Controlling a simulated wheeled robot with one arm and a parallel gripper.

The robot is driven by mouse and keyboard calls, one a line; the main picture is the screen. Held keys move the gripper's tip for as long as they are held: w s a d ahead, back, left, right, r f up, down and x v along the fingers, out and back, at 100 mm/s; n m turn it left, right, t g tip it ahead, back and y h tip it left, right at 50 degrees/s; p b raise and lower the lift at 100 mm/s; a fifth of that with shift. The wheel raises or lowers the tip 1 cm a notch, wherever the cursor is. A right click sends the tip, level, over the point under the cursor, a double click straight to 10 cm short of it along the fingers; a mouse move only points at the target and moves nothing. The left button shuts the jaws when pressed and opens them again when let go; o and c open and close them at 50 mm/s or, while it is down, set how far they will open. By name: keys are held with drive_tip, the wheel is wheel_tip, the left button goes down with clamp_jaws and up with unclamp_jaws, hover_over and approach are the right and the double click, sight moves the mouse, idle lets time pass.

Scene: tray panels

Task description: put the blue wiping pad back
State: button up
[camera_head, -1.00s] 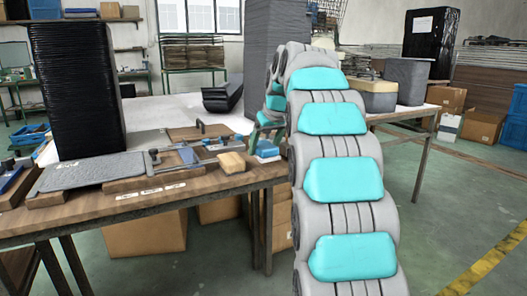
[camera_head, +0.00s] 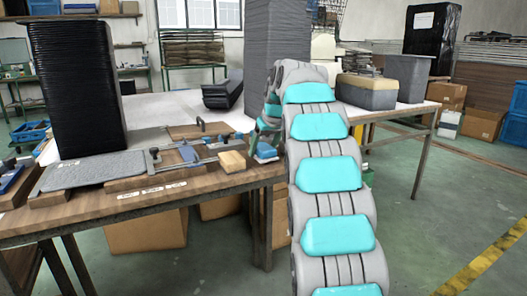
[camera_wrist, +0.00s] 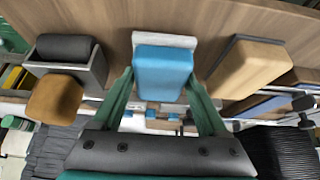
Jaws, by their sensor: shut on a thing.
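The blue wiping pad (camera_head: 266,151) is at the right end of the near wooden table, beside a tan block (camera_head: 232,161). In the wrist view the blue pad (camera_wrist: 162,74) sits between the two green fingers of my gripper (camera_wrist: 160,88), which is shut on it. A pale grey bar (camera_wrist: 165,40) lies just beyond the pad. The tan block (camera_wrist: 248,70) stands to its right, apart from it. My arm hides part of the gripper in the head view. I cannot tell whether the pad touches the table.
A grey panel (camera_head: 95,170) and a blue-and-metal fixture (camera_head: 186,153) lie left on the table. A tall black stack (camera_head: 75,88) stands behind them. In the wrist view, a grey box (camera_wrist: 95,68) and an orange-brown pad (camera_wrist: 54,99) are left of my gripper.

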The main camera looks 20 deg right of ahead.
drive_tip(key=shift+f, duration=0.45)
drive_tip(key=shift+f, duration=0.2)
drive_tip(key=o, duration=1.3)
drive_tip(key=shift+o, duration=0.2)
drive_tip(key=shift+r, duration=0.1)
drive_tip(key=shift+r, duration=0.2)
drive_tip(key=v, duration=1.1)
drive_tip(key=shift+s+r, duration=0.25)
drive_tip(key=shift+r, duration=0.05)
